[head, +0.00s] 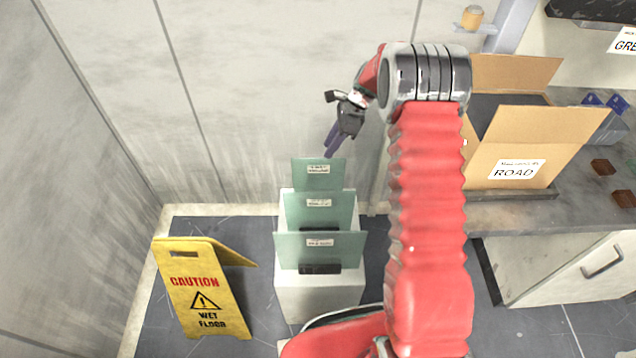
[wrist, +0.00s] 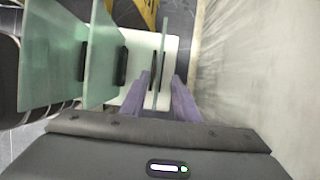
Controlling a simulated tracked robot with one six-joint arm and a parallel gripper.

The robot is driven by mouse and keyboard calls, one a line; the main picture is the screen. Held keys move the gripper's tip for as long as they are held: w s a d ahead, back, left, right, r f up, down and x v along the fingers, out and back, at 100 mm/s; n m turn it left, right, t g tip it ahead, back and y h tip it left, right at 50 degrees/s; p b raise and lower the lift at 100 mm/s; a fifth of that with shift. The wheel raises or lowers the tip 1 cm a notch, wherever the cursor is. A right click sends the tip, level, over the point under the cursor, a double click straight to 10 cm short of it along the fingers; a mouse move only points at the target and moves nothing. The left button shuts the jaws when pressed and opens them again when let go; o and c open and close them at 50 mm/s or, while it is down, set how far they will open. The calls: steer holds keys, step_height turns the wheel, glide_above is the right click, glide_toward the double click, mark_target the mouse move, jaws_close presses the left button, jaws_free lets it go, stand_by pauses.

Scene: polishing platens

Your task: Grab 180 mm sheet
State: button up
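Three upright greenish glass sheets stand one behind another in the head view: a small back sheet (head: 308,180), a middle sheet (head: 300,218) and a larger front sheet (head: 290,250). Each has a white label, too small to read, so I cannot tell which is 180 mm. My gripper (head: 331,154) is at the top edge of the back sheet. In the wrist view my gripper (wrist: 160,101) is open, its purple fingers on either side of the back sheet (wrist: 165,45), seen nearly edge-on. Contact cannot be told. The other two sheets are to the left there.
The sheets stand in dark holders on a white pedestal (head: 318,298). A yellow wet-floor sign (head: 198,290) is at the left. A grey wall (head: 260,90) rises close behind. At the right, a cardboard box (head: 535,150) marked ROAD sits on a counter (head: 545,210).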

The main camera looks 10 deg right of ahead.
mark_target(314, 172)
steer(key=shift+x, duration=4.3)
steer(key=x, duration=0.4)
steer(key=shift+f, duration=0.25)
steer(key=shift+a+f, duration=0.2)
steer(key=shift+f, duration=0.1)
steer(key=shift+f, duration=0.25)
steer(key=shift+c, duration=0.4)
jaws_close()
